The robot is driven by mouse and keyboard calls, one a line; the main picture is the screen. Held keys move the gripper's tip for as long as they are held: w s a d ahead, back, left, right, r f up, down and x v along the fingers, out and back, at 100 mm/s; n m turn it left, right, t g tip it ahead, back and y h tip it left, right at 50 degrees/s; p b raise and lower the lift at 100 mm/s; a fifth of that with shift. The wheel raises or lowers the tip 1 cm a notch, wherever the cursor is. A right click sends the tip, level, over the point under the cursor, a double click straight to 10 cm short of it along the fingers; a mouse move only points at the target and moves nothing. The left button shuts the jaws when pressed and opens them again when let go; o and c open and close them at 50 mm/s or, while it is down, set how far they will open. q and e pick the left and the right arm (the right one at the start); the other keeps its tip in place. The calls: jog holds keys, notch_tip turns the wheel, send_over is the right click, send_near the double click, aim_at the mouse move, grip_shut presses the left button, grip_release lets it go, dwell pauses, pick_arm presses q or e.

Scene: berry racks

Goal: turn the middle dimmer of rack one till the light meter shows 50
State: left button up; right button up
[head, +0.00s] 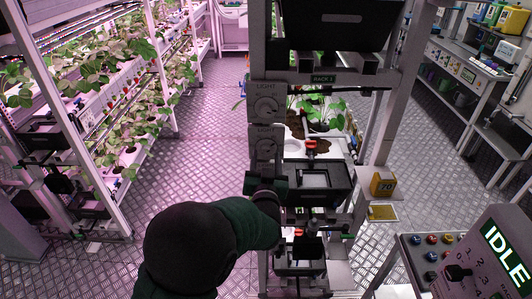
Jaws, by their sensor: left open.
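The rack post in the head view carries dimmer panels marked LIGHT. My left gripper (267,187) is just below that second dimmer, in front of the post. It is open, with nothing seen between its fingers, and hides whatever is on the post behind it. I cannot tell whether it touches the post. A yellow light meter (383,184) to the right of the post reads 70. My right gripper is not in view.
Plants in trays (318,118) stand behind the post. A console (478,258) reading IDLE is at the lower right. Planted shelves (100,130) line the left. Metal floor (210,120) between is clear.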

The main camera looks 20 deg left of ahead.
pick_arm(q)
jog(key=shift+x, duration=0.8)
jog(key=shift+s, duration=0.1)
jog(key=shift+c, duration=0.3)
grip_shut()
